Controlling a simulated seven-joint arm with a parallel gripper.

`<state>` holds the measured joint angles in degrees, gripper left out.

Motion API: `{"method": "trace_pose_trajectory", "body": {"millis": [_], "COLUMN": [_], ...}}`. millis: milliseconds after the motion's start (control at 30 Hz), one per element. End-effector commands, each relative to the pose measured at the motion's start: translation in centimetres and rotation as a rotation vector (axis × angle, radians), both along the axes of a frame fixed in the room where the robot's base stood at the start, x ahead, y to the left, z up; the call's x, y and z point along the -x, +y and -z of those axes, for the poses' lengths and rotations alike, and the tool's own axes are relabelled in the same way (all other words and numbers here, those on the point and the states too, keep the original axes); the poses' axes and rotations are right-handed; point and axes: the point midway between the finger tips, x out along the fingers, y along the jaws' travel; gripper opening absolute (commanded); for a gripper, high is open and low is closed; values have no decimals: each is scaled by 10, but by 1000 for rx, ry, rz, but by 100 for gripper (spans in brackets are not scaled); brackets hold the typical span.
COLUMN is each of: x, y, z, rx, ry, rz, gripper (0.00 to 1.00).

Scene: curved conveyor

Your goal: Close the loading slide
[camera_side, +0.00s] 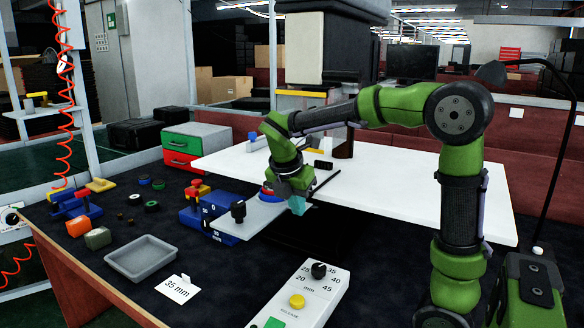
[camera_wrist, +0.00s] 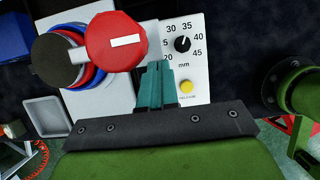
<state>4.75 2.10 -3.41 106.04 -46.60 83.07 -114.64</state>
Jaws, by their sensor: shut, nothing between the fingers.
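The loading slide (camera_side: 231,230) looks like a flat grey plate, out in front of a blue block (camera_side: 193,221). A black knob (camera_side: 238,210) stands upright on the plate. In the wrist view the plate (camera_wrist: 112,97) carries a round black part (camera_wrist: 56,60), a large red disc with a white bar (camera_wrist: 115,42), and blue and red rings partly hidden beneath. My gripper (camera_side: 297,206) has teal fingers, close together and empty, beside the right end of the plate. The fingers also show in the wrist view (camera_wrist: 157,75), just right of the red disc. I cannot tell whether they touch anything.
A white control panel (camera_side: 305,295) with a dial and yellow button lies in front. A grey tray (camera_side: 143,260) and a "35 mm" card (camera_side: 178,288) lie at front left. A white table (camera_side: 430,195) stands behind; a drawer box (camera_side: 196,147) is back left.

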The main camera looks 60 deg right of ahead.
Motion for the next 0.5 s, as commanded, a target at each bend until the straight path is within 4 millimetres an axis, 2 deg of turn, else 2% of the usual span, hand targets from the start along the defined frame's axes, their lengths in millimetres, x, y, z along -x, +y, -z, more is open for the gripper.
{"method": "trace_pose_trajectory", "body": {"millis": [300, 400, 500], "x": [1, 1, 1], "y": [-90, -111, -123], "z": [1, 2, 2], "rx": [2, 1, 1], "ry": [3, 4, 4], "rz": [10, 8, 5], "gripper": [0, 0, 0]}}
